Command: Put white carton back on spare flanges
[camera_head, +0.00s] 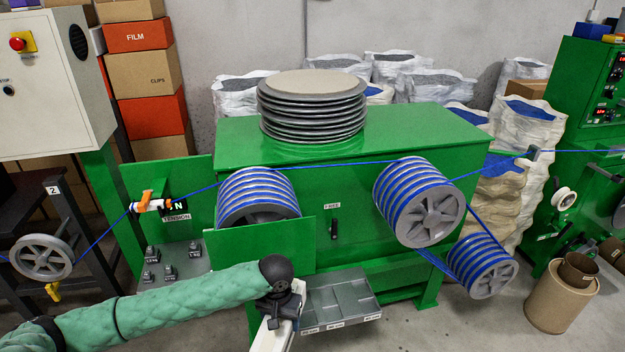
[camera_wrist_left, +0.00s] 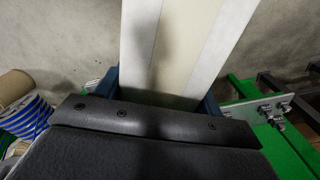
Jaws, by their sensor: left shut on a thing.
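The white carton (camera_wrist_left: 185,45) fills the upper middle of the left wrist view, pale with a cream band, between two dark blue fingers. In the head view a white part of the carton (camera_head: 270,336) shows at the bottom edge, and the rest is cut off or hidden. My left gripper (camera_head: 284,310) is shut on the carton, in front of the green machine and left of the grey tray. The spare flanges (camera_head: 312,108) are a stack of round grey discs on the machine's green top, farther back and higher than the gripper. My right gripper is not in view.
The green machine (camera_head: 400,130) carries blue cable (camera_head: 335,163) wound on drums (camera_head: 420,202) at its front. A grey compartment tray (camera_head: 345,298) sits beside my gripper. A control cabinet (camera_head: 50,85) stands at left. The machine's top is clear around the discs.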

